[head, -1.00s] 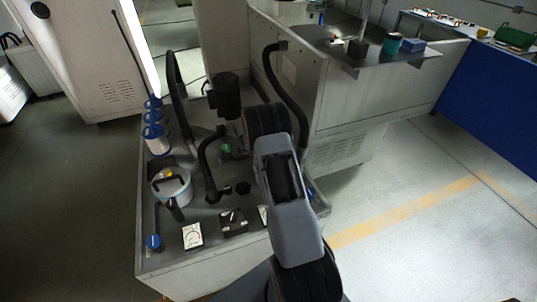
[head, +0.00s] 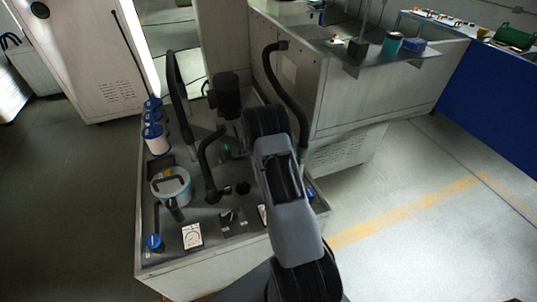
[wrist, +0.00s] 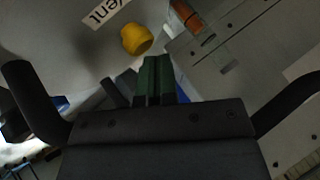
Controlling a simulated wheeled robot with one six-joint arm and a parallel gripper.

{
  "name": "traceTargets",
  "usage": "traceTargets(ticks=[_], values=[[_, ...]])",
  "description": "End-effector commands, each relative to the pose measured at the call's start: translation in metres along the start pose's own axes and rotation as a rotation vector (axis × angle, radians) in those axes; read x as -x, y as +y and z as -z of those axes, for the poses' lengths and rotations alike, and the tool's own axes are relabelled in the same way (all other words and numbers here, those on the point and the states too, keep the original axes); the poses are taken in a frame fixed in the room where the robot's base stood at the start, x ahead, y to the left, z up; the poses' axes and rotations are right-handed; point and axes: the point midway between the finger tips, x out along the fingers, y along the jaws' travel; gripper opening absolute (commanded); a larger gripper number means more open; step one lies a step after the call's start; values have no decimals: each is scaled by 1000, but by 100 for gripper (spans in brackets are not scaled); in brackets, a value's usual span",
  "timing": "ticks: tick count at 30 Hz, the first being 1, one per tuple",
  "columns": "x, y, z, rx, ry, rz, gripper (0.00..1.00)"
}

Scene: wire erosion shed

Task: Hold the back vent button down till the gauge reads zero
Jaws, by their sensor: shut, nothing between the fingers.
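In the wrist view, my gripper (wrist: 156,82) has its two dark green fingers shut together with nothing between them. A yellow button (wrist: 137,39) stands just beyond and left of the fingertips, apparently apart from them. Which vent button this is, I cannot tell. In the head view, a white dial gauge (head: 192,236) sits at the front of the grey bench; its needle is too small to read. A second white face (head: 263,215) is mostly hidden by my arm.
A pale canister (head: 185,190) with a dark handle stands on the grey bench (head: 200,265). Black hoses (head: 279,75) and a dark motor-like cylinder (head: 226,95) rise behind it. Blue-and-white cylinders (head: 156,140) line the left edge. Open floor (head: 400,220) lies to the right.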

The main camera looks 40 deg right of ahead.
Motion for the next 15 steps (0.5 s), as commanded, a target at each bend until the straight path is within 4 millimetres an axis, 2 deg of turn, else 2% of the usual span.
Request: traceTargets(ticks=[15], values=[[-6,5,-4,2,-1,-4,0]])
